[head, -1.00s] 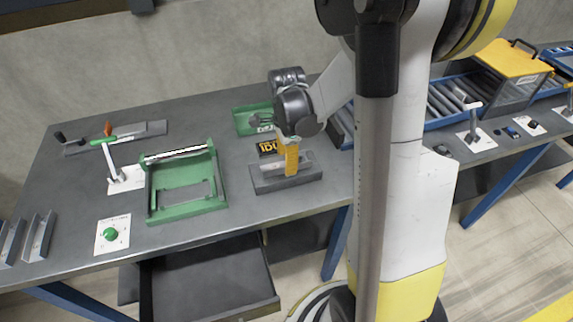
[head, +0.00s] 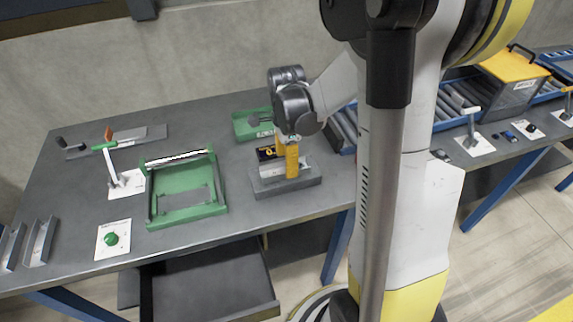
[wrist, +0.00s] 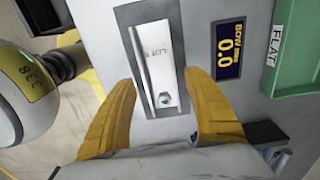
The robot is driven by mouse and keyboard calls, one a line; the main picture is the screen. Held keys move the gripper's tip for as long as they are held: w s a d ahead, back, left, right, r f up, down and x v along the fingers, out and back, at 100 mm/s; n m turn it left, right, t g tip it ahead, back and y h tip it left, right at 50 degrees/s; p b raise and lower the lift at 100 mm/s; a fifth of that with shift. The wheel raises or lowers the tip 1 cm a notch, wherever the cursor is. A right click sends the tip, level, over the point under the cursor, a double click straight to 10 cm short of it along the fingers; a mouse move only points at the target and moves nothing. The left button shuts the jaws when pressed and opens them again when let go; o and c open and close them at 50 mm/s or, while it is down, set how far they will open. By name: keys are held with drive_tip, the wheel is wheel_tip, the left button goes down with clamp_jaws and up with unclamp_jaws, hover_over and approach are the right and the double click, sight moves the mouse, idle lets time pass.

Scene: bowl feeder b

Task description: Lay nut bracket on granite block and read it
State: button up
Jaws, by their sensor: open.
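The nut bracket (wrist: 150,60) is a pale angled strip with printed lettering and a hex nut near its end in the wrist view. It lies on the dark top of the granite block (head: 290,189). In the head view the bracket (head: 270,171) is partly hidden behind my yellow fingers. My gripper (wrist: 162,78) is open, with one finger on each side of the bracket's nut end and a visible gap on both sides. In the head view my gripper (head: 290,160) is over the block. A display (wrist: 229,50) beside the block reads BOW 0.0.
A green tray (wrist: 300,50) labelled FLAT stands behind the display. A green frame fixture (head: 187,213), a lever on a white plate (head: 127,185) and a green button (head: 111,239) are to the left. More channel pieces (head: 40,242) lie at the far left.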

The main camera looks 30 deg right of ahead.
wheel_tip(320, 180, up, 10)
drive_tip(key=p, duration=0.3)
drive_tip(key=s+a+r+n+t, duration=0.3)
drive_tip(key=s+a+r+n, duration=0.1)
drive_tip(key=n, duration=0.6)
drive_tip(key=s+a+r+n+t, duration=0.4)
drive_tip(key=s+a+n, duration=0.3)
drive_tip(key=a+n, duration=0.2)
drive_tip(key=shift+a+n, duration=0.25)
drive_tip(key=shift+n, duration=0.85)
drive_tip(key=shift+r, duration=0.1)
